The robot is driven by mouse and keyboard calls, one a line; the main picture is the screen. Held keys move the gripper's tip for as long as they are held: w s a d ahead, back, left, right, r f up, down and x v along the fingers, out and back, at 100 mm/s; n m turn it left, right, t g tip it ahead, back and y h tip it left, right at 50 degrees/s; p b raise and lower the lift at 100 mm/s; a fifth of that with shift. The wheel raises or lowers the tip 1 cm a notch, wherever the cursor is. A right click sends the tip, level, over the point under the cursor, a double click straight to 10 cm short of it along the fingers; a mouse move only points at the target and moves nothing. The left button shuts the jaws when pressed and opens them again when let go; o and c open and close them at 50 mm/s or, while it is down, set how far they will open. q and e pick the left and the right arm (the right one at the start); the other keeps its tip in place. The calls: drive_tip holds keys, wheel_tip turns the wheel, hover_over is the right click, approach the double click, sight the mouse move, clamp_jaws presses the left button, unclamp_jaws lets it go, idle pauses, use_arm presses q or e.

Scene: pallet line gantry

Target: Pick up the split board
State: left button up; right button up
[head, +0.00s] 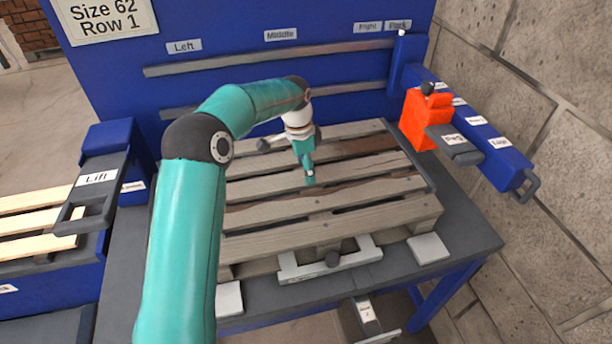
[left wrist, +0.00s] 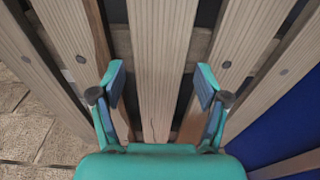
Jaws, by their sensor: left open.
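The wooden pallet (head: 400,212) lies on the grey table, its boards running left to right. A dark jagged split runs along one board (head: 335,200), which seems to be the split board. In the left wrist view a similar brown split marks the board (left wrist: 75,40) left of centre. My left gripper (head: 310,180) points down over the pallet's middle, just behind the split. In the left wrist view my left gripper (left wrist: 160,90) is open and empty, its fingers either side of a pale middle board (left wrist: 160,45). Whether they touch the wood is unclear. My right gripper is not in view.
A blue panel (head: 220,70) with grey rails stands behind the pallet. An orange block (head: 424,120) sits on a blue arm at the right. A lever labelled Lift (head: 92,185) is at the left. A pale bracket (head: 330,262) is at the table's front, beside a white pad (head: 428,248).

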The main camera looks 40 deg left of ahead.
use_arm(q)
drive_tip(key=shift+w+f, duration=0.15)
drive_tip(key=shift+f, duration=1.05)
drive_tip(key=c, duration=1)
drive_tip(key=shift+c, duration=0.7)
drive_tip(key=shift+r, duration=0.25)
